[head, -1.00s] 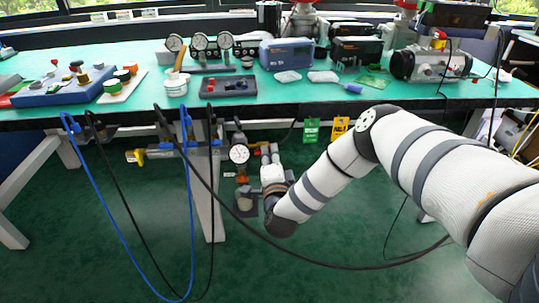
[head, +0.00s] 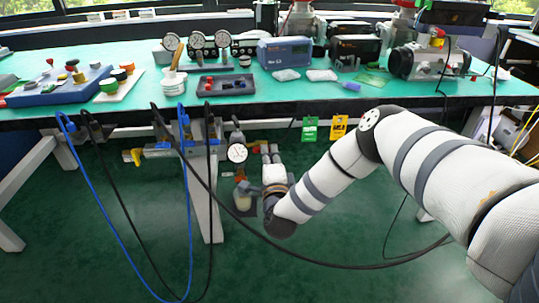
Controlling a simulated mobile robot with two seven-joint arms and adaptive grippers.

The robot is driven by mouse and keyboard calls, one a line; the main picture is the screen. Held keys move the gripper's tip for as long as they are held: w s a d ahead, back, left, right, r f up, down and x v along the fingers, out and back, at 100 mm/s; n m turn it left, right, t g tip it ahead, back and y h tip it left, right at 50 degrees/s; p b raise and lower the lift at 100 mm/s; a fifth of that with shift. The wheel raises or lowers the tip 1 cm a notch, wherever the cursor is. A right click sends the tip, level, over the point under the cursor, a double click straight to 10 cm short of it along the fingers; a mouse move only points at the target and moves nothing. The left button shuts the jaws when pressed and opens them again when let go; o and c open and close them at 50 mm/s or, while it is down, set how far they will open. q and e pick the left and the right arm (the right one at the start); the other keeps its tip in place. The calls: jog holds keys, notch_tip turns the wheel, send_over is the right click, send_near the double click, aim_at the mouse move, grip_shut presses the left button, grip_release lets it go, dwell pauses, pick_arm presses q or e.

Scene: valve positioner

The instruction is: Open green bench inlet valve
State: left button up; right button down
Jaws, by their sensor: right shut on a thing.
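Under the front edge of the green-topped bench (head: 130,106) hangs a pressure gauge (head: 237,153) with a white dial, with a regulator-like body and small orange-red parts (head: 244,187) below it. My right gripper (head: 266,152) points up right beside the gauge, to its right. It is shut on a small part there, which the fingers mostly hide; I cannot tell how far that part is turned. A yellow handle (head: 132,156) sits at the left end of a pipe assembly (head: 165,151) under the bench, apart from the gripper. My left gripper is not in view.
Blue and black hoses (head: 97,211) loop down from the bench front, and one black hose sweeps below my right wrist. A white bench leg (head: 212,190) stands left of the gauge. Green (head: 310,128) and yellow (head: 338,127) tags hang to the right. The floor ahead is clear.

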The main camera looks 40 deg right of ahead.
jog(key=c, duration=1.7)
grip_release()
jog(key=v, duration=1.2)
jog(key=shift+s, duration=0.1)
